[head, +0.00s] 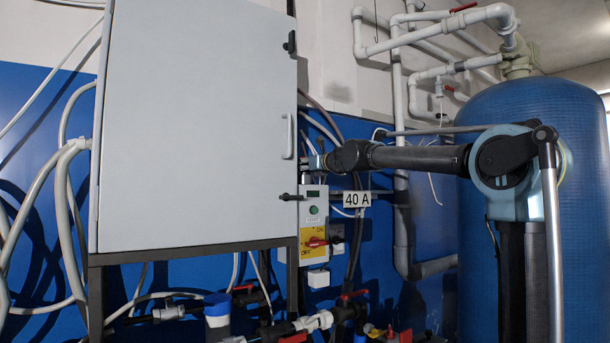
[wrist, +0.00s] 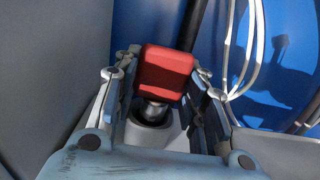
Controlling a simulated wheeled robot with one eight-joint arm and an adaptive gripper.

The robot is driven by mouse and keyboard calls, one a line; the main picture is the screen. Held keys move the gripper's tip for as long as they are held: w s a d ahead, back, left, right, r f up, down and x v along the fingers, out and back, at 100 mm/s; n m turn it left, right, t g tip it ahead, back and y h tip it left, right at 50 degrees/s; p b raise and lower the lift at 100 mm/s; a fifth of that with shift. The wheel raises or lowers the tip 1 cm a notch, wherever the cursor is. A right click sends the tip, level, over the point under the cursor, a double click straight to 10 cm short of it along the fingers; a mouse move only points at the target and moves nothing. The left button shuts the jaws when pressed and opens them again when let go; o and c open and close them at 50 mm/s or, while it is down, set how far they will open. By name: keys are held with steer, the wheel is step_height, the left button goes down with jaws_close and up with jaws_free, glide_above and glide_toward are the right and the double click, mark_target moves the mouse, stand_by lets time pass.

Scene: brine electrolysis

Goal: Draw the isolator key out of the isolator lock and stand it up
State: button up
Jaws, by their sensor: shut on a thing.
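The isolator key shows its red block-shaped head (wrist: 166,68) in the wrist view, between the two fingers of my gripper (wrist: 165,88). The fingers are shut on its sides. Just below the red head is a round metal collar in a pale grey housing, which looks like the isolator lock (wrist: 151,132). I cannot tell how deep the key sits in it. In the head view my gripper (head: 308,164) is small, at the right edge of the grey cabinet. The key and lock cannot be made out there.
The large grey cabinet (head: 195,130) stands close to the left of my gripper. Below is a switch box (head: 313,205) with a red rotary handle (head: 316,242) on yellow. Loose cables and pipes hang around; a blue tank (head: 475,270) stands right.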

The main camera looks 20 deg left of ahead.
steer(key=shift+r, duration=0.7)
steer(key=shift+r, duration=2.4)
